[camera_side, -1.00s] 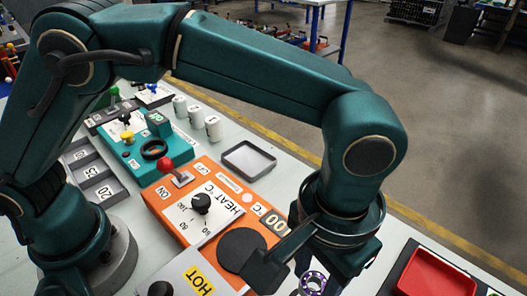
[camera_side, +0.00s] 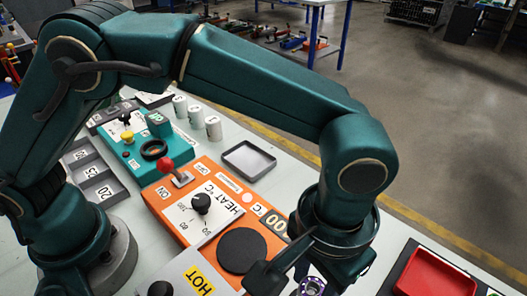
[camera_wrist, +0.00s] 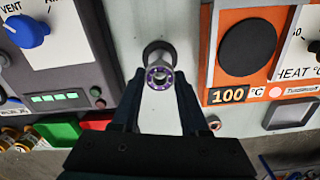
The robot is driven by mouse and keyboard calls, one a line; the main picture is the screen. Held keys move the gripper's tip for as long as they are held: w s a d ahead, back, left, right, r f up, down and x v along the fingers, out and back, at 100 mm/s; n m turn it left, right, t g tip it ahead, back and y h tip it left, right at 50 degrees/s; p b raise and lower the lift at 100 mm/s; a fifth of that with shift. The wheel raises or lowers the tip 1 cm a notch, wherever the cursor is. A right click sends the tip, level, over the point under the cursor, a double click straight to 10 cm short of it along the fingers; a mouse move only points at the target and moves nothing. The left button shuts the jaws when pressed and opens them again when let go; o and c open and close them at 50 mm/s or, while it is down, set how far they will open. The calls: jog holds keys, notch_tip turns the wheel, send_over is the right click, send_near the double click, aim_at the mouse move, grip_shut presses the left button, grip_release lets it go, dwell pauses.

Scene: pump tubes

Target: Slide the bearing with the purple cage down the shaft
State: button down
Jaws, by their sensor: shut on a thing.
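The bearing with the purple cage (camera_wrist: 160,79) is a small silver ring with purple inside, between the two dark fingers of my gripper (camera_wrist: 159,84) in the wrist view. My gripper is shut on it. In the side view the bearing (camera_side: 313,287) shows only partly, at the bottom edge beside my gripper. A dark round part (camera_wrist: 157,48) shows just beyond the bearing in the wrist view; I cannot tell whether it belongs to the shaft. The shaft itself is not clearly seen, so I cannot tell whether the bearing is around it.
An orange heater (camera_side: 209,188) with a black round plate (camera_side: 242,250) stands close to my gripper. A grey box with a blue knob (camera_wrist: 30,31) is on the other side. An empty grey tray (camera_side: 249,160) and a red tray (camera_side: 438,273) lie on the bench.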

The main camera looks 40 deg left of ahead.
jog(key=shift+f, duration=0.5)
jog(key=shift+c, duration=1.7)
grip_release()
jog(key=shift+r, duration=2.55)
